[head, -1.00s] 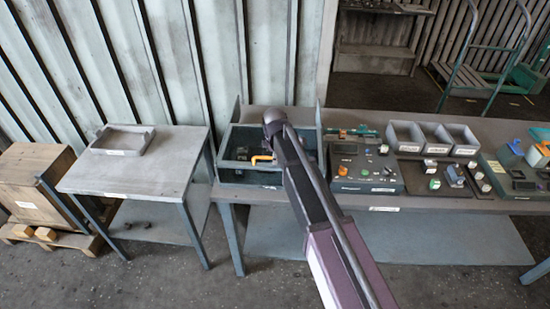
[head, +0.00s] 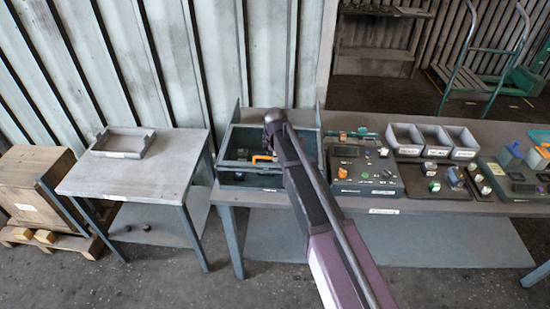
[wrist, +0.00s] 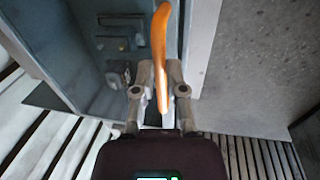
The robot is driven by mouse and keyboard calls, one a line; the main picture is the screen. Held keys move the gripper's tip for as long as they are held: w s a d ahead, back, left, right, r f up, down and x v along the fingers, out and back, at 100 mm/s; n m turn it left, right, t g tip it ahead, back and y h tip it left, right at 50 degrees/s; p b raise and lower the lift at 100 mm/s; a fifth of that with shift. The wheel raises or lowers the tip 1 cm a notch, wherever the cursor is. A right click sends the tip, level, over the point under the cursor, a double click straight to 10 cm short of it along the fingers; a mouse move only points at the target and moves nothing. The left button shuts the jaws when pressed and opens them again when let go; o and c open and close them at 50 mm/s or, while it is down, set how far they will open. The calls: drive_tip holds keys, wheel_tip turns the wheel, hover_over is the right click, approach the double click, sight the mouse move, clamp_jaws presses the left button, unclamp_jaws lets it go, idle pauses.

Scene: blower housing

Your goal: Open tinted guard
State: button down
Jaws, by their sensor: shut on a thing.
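The housing (head: 226,181) is an open-topped blue-grey box on the long bench, left of centre in the head view. A bluish tinted pane, seemingly the guard (head: 248,181), shows at its front. An orange handle (head: 262,157) shows at the housing, beside my arm. In the wrist view the orange handle (wrist: 160,55) stands between the fingers of my gripper (wrist: 158,80), which is shut on it. Blue-grey housing surfaces (wrist: 75,45) with dark fittings fill the upper left there. My arm hides the housing's right part in the head view.
A control box (head: 362,170) stands right of the housing, with grey bins (head: 435,138) and small parts further right. A side table (head: 135,177) with a grey tray (head: 122,143) stands left, beside a wooden crate (head: 35,185). Floor in front is clear.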

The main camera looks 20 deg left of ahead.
drive_tip(key=w+a, duration=0.1)
drive_tip(key=w, duration=0.6)
drive_tip(key=w+a, duration=0.2)
drive_tip(key=w, duration=0.5)
drive_tip(key=w+a, duration=0.2)
drive_tip(key=w, duration=0.5)
drive_tip(key=shift+w, duration=0.25)
drive_tip(key=c, duration=0.7)
unclamp_jaws()
drive_tip(key=shift+s, duration=0.15)
